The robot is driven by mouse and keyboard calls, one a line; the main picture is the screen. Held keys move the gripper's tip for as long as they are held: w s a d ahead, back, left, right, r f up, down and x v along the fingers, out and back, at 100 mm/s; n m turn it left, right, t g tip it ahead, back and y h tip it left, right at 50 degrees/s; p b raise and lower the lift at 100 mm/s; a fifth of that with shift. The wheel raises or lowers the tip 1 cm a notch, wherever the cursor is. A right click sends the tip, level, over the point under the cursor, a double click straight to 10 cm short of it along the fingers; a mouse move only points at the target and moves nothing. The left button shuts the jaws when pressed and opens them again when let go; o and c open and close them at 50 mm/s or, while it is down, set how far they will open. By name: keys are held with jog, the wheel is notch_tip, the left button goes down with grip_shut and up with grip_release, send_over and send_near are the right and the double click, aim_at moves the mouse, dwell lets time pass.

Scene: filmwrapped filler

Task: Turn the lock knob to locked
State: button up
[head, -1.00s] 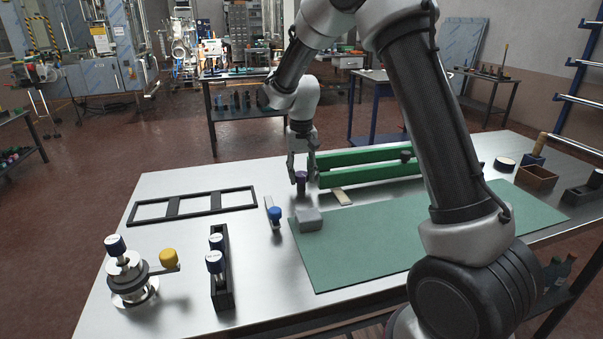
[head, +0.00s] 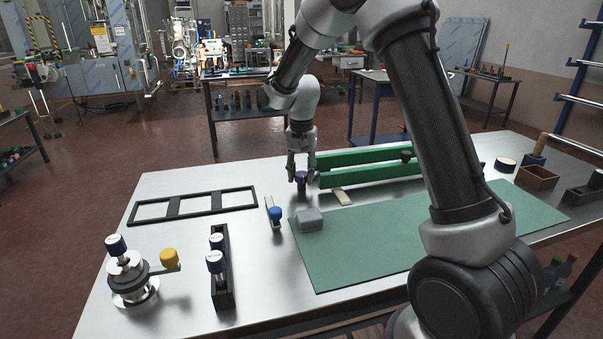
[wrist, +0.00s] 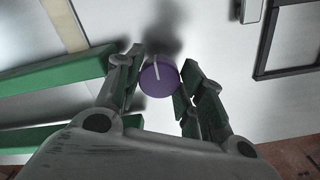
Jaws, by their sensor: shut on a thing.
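The lock knob (wrist: 158,80) is a round purple knob with a white line across its top. In the wrist view the line points almost straight toward the top edge. My gripper (wrist: 157,84) points down with a finger on each side of the knob, shut on it. In the head view the knob (head: 301,177) shows small and dark purple between the fingertips of my gripper (head: 301,175), at the left end of the green bars. Lock markings cannot be made out in either view.
Two green bars (head: 370,174) run right beside the knob. A grey block (head: 309,219) and a blue-knobbed piece (head: 274,215) stand nearer. A black frame (head: 192,206) lies left. A green mat (head: 390,245) covers the middle of the table.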

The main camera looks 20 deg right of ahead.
aim_at(301, 174)
jog(key=o, duration=1)
jog(key=shift+r, duration=0.1)
notch_tip(301, 174, up, 12)
